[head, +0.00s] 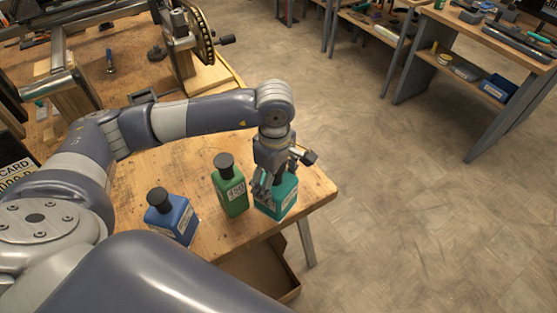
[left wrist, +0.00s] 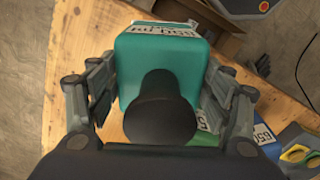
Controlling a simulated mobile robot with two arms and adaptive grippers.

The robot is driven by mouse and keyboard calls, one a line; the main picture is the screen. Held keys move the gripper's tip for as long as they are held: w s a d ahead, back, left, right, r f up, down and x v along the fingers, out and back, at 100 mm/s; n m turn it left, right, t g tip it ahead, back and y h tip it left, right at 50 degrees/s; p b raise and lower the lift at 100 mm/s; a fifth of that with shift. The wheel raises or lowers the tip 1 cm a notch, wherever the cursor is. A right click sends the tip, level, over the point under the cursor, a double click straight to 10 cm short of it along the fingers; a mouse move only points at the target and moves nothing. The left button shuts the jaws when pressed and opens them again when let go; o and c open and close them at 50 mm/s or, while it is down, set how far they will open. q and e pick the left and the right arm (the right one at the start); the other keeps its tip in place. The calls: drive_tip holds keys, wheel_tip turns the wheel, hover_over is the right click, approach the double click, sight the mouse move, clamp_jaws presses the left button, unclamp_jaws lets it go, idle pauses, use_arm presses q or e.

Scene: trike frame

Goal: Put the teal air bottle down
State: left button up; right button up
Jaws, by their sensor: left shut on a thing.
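The teal air bottle (head: 281,201) is upright at the right corner of the wooden bench top (head: 305,187). My left gripper (head: 268,186) comes down from above and is shut on it, hiding its neck and part of its near side. I cannot tell for sure whether its base touches the wood. In the left wrist view the teal bottle (left wrist: 160,60) and its black cap (left wrist: 160,110) lie between the two fingers of my left gripper (left wrist: 160,98). My right gripper is not in view.
A green bottle (head: 231,192) stands just left of the teal one, and a blue bottle (head: 173,219) farther left. The bench edge is close on the right. An open cardboard box (head: 262,270) is below the bench. Metal frame parts (head: 190,40) stand at the back left.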

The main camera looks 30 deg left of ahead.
use_arm(q)
drive_tip(key=w+a+f+p, duration=0.3)
drive_tip(key=w+f+p, duration=0.1)
drive_tip(key=w, duration=0.4)
drive_tip(key=shift+w+a+f, duration=0.2)
drive_tip(key=shift+w+a, duration=0.15)
drive_tip(key=shift+f+b, duration=0.2)
drive_tip(key=shift+b, duration=0.1)
drive_tip(key=o, duration=1.8)
drive_tip(key=shift+c, duration=0.2)
drive_tip(key=shift+r, duration=0.15)
